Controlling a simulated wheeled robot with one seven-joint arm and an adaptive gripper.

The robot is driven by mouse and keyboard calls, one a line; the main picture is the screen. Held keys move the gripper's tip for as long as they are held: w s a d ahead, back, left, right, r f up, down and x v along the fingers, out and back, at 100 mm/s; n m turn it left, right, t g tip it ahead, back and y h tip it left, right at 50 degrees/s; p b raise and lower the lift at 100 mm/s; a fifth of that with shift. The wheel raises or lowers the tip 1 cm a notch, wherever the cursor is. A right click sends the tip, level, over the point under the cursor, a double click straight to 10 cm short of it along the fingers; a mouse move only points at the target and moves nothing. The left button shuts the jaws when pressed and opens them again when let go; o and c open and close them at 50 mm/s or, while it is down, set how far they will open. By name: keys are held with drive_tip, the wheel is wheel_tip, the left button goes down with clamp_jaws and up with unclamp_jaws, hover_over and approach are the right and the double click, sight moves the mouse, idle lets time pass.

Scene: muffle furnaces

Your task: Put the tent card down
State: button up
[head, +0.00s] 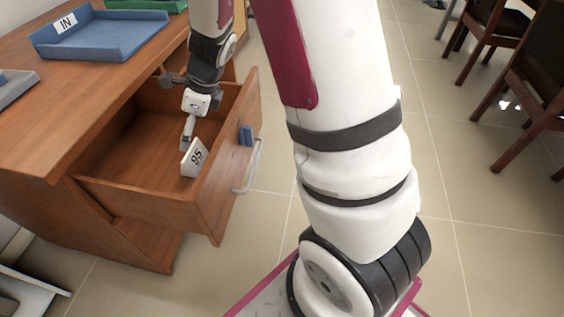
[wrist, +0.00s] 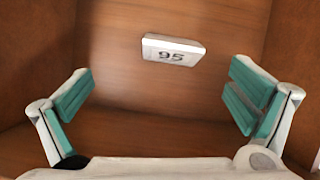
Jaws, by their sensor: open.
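The white tent card (head: 194,158) marked 95 stands on the floor of the open wooden drawer (head: 226,186), near its front panel. In the wrist view the tent card (wrist: 173,49) shows beyond my fingertips, with nothing gripping it. My gripper (head: 187,132) reaches down into the drawer beside the card in the head view. In the wrist view my gripper (wrist: 160,95) is open, its two green-padded fingers wide apart and empty.
On the desk (head: 60,124) above are a blue tray (head: 103,45) marked IN and a green tray (head: 146,4). Chairs (head: 531,85) stand at the right on the tiled floor.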

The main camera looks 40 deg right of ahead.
drive_tip(key=s+a+r+n+g+y, duration=0.1)
drive_tip(key=s+a+r+n, duration=0.2)
drive_tip(key=s+r+n, duration=0.4)
drive_tip(key=s+a+r+n, duration=0.4)
drive_tip(key=s+r+n, duration=0.2)
drive_tip(key=s+r, duration=0.1)
drive_tip(key=s+d+r+n+g+h, duration=0.1)
drive_tip(key=s+d+n+h, duration=0.1)
drive_tip(key=s+n, duration=0.5)
drive_tip(key=s+d+r+n+g+h, duration=0.1)
drive_tip(key=s+n, duration=0.6)
drive_tip(key=s, duration=0.8)
drive_tip(key=shift+s+d+r+h, duration=0.3)
drive_tip(key=shift+d+r+h, duration=0.4)
drive_tip(key=shift+d, duration=0.5)
drive_tip(key=shift+r, duration=0.1)
wheel_tip(320, 180, up, 28)
drive_tip(key=t+p, duration=0.3)
drive_tip(key=p, duration=2.3)
drive_tip(key=shift+d+t, duration=0.3)
